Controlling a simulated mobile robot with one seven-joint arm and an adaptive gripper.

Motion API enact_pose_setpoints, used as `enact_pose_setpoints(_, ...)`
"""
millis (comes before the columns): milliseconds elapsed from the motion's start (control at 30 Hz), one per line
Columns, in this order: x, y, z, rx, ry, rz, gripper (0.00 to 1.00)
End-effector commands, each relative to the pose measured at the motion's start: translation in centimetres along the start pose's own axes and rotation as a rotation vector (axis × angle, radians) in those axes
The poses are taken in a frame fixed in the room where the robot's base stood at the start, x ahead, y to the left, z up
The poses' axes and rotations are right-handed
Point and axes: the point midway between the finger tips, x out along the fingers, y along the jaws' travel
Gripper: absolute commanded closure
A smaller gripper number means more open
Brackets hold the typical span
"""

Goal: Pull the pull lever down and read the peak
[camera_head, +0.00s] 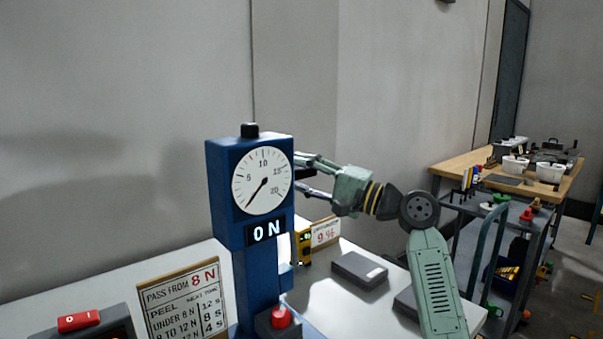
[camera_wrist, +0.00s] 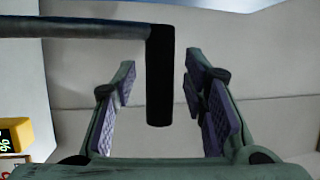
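The blue tester (camera_head: 228,195) stands on the bench. Its round dial (camera_head: 275,172) has its needle at the lower left, by the zero end, and its display (camera_head: 266,231) reads 0 N. The pull lever shows in the wrist view as a grey rod (camera_wrist: 90,28) with a black grip (camera_wrist: 160,90). My gripper (camera_wrist: 160,66) is open, with one finger on each side of the grip and a gap at both sides. In the head view my gripper (camera_head: 305,176) is just right of the dial; the lever is mostly hidden there.
A sign (camera_head: 184,298) reading "PASS FROM 8 N" stands at the front left, by a device with a red switch (camera_head: 79,321). A red button (camera_head: 281,316) is at the tester's foot. A grey box (camera_head: 359,269) and a yellow meter (camera_head: 302,245) are near my arm.

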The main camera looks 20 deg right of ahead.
Motion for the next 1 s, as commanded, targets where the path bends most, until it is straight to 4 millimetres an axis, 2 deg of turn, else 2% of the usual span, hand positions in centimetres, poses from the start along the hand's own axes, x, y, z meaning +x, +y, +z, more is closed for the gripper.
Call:
enact_pose_setpoints(100,0.0,0.01,0.0,0.0,0.0,0.0,0.6)
enact_pose_setpoints(700,-0.03,0.03,0.0,0.0,0.0,0.0,1.0)
enact_pose_setpoints(1000,-0.03,0.03,0.0,0.0,0.0,0.0,1.0)
